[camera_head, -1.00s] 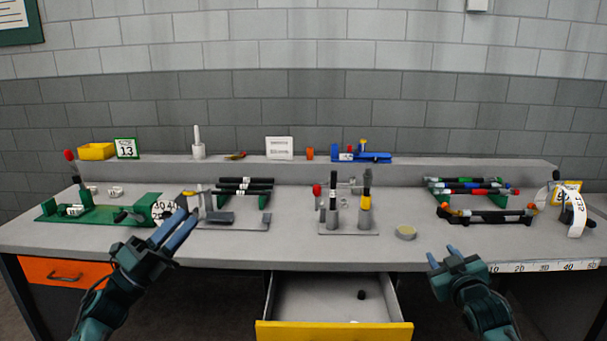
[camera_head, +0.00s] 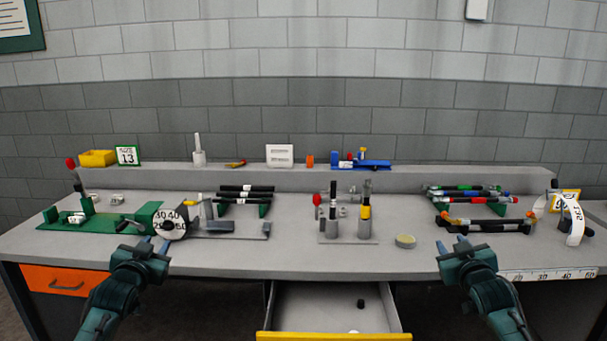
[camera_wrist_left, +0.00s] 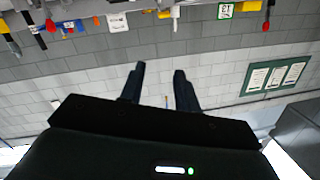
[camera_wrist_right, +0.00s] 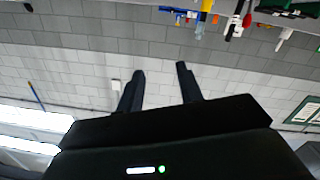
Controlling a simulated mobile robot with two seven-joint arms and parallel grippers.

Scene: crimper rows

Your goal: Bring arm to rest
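My left gripper (camera_head: 156,246) is over the front edge of the bench at the left, below the white numbered dial. In the left wrist view its two fingers (camera_wrist_left: 155,82) are apart with nothing between them. My right gripper (camera_head: 452,247) is over the front edge at the right, below the rack of dark rods. In the right wrist view its fingers (camera_wrist_right: 160,85) are also apart and empty. Both wrist views look toward the grey block wall, upside down.
The grey bench (camera_head: 330,255) carries a green crimper fixture (camera_head: 100,221), a rod rack (camera_head: 245,188), upright holders (camera_head: 362,222) and a right-hand rack (camera_head: 485,225). An open yellow-fronted drawer (camera_head: 333,337) juts out between my arms.

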